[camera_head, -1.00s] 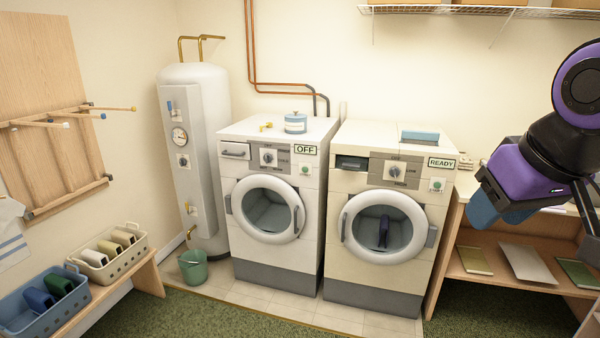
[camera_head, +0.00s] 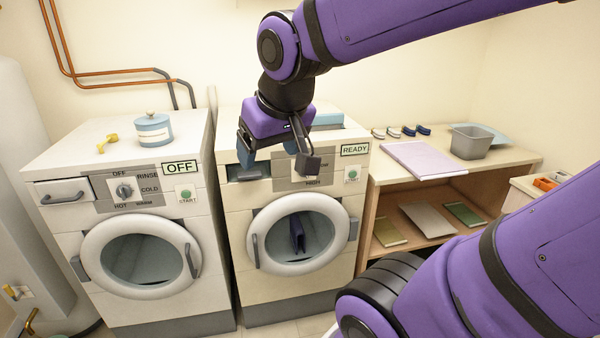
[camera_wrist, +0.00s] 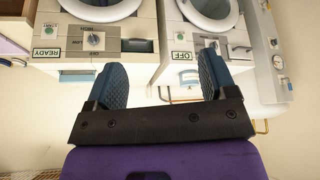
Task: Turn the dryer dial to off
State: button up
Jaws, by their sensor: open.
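The dryer (camera_head: 257,208) is the right-hand cream machine, with a round door and a sign (camera_head: 355,149) reading READY. My gripper (camera_head: 278,156) is in front of its control panel (camera_head: 284,184), open and empty, and its fingers hide the dial in the head view. In the wrist view the scene is upside down. I cannot tell which mark the dial points to.
The washer (camera_head: 80,235) on the left has its own dial (camera_head: 124,190) and a sign (camera_head: 181,167) reading OFF. A blue-lidded jar (camera_head: 153,130) stands on it. A wooden shelf unit (camera_head: 370,215) with a grey bin (camera_head: 472,142) is to the right.

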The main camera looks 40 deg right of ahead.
jog(key=w+d+f+m+t+y, duration=0.1)
jog(key=w+d+f+m, duration=0.4)
jog(key=w+f, duration=0.4)
jog(key=w+d+f+m+t, duration=0.2)
jog(key=w+d+f+m, duration=0.25)
jog(key=w+f, duration=0.4)
jog(key=w+d+f+m+t+y, duration=0.1)
jog(key=w+d+f+m, duration=0.5)
jog(key=f, duration=0.5)
jog(key=s+d+f+m+t+h, duration=0.1)
jog(key=d+m+t+h, duration=0.3)
jog(key=d+m, duration=0.65)
jog(key=s+d+f+m+t+h, duration=0.1)
jog(key=d+f+m+t+h, duration=0.1)
jog(key=d+m+h, duration=0.65)
jog(key=w+d, duration=0.1)
jog(key=w, duration=0.2)
jog(key=w+d+m+y, duration=0.1)
jog(key=w+d, duration=0.1)
jog(key=w, duration=0.1)
jog(key=w+d+m+y, duration=0.1)
jog(key=w+d, duration=0.1)
jog(key=w, duration=0.1)
jog(key=shift+d, duration=0.25)
jog(key=c, duration=0.9)
